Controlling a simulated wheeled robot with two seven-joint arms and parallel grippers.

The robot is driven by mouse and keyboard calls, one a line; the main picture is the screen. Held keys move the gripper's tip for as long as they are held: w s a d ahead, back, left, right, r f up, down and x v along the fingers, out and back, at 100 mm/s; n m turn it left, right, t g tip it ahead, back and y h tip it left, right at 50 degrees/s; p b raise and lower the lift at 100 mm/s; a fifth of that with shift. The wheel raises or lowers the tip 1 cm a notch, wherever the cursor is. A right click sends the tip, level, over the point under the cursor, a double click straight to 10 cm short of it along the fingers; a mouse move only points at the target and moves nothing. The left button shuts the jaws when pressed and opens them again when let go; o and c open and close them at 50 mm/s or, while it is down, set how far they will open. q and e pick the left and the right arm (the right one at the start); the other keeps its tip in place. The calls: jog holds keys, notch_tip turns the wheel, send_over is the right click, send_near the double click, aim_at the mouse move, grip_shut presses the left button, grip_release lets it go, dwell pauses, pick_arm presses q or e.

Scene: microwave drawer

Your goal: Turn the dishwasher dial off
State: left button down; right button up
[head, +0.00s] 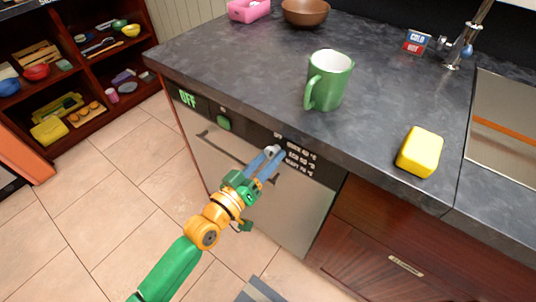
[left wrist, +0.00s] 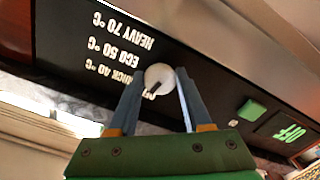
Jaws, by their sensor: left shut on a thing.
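The dishwasher (head: 262,205) has a silver front under the counter and a black control strip. Its round pale dial (left wrist: 158,75) sits on that strip beside white labels (left wrist: 125,38) for quick, eco and heavy. The dial has a dark pointer mark near a small label partly hidden by a finger. A green display (head: 187,98) at the strip's left end reads OFF; it also shows in the left wrist view (left wrist: 288,132). My left gripper (head: 273,154) is shut on the dial, one finger on each side. My right gripper is not in view.
A green button (head: 224,123) sits between display and dial. On the counter (head: 230,60) stand a green mug (head: 333,82) and a yellow sponge (head: 420,152), near the front edge. The tiled floor (head: 90,190) at left is clear.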

pick_arm(q)
jog(key=shift+n, duration=1.3)
jog(key=shift+c, duration=1.8)
grip_release()
jog(key=v, duration=0.7)
